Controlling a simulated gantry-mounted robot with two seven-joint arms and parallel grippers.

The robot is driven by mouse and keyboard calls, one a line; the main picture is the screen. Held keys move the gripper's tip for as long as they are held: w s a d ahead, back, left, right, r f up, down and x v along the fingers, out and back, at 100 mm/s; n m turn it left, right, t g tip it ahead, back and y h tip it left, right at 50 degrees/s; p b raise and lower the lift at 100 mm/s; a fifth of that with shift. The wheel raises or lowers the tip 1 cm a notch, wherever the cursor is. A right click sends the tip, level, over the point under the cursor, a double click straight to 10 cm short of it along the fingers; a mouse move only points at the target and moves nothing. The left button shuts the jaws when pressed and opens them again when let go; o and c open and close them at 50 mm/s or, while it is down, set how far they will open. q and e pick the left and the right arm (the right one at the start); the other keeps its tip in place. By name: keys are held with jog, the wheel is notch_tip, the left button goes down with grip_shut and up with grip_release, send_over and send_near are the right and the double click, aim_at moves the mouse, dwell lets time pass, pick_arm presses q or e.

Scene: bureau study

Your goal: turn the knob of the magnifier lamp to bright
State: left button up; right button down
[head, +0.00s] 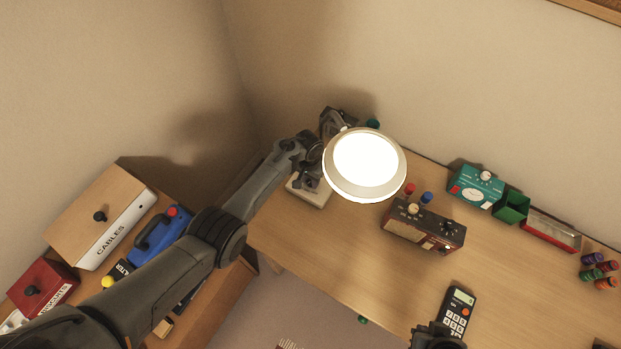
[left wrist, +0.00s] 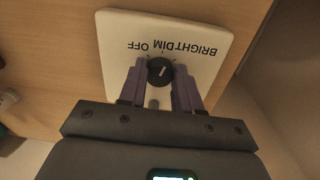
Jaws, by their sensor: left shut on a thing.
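The magnifier lamp's round head (head: 393,185) glows white above the desk's back left corner. Its pale base (head: 316,198) is partly hidden by my left gripper (head: 311,165) in the head view. In the left wrist view the base plate (left wrist: 207,75) reads OFF, DIM and BRIGHT upside down, with BRIGHT at the right. My left gripper (left wrist: 160,85) is shut on the black knob (left wrist: 160,71), one finger on each side. The knob's white pointer line tilts up and right, towards the BRIGHT side. My right gripper (head: 438,336) is at the bottom edge; its fingers cannot be made out.
A dark red box with knobs (head: 424,230) stands right of the lamp. A teal meter (head: 475,186), a green bin (head: 511,206) and a calculator (head: 458,312) are further right. A lower cabinet at left holds a cables box (head: 118,232) and a blue tool (head: 160,234).

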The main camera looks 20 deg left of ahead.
pick_arm(q)
jog(key=m, duration=0.2)
jog(key=shift+m, duration=0.4)
jog(key=shift+w+m+b, duration=0.1)
jog(key=shift+m+b, duration=0.3)
jog(key=shift+m, duration=1.5)
jog(key=o, duration=1.1)
jog(key=shift+c, duration=0.2)
notch_tip(320, 180, up, 6)
jog(key=shift+w+a+f+p, duration=0.1)
jog(key=shift+p, duration=1.05)
jog(key=shift+r, duration=0.85)
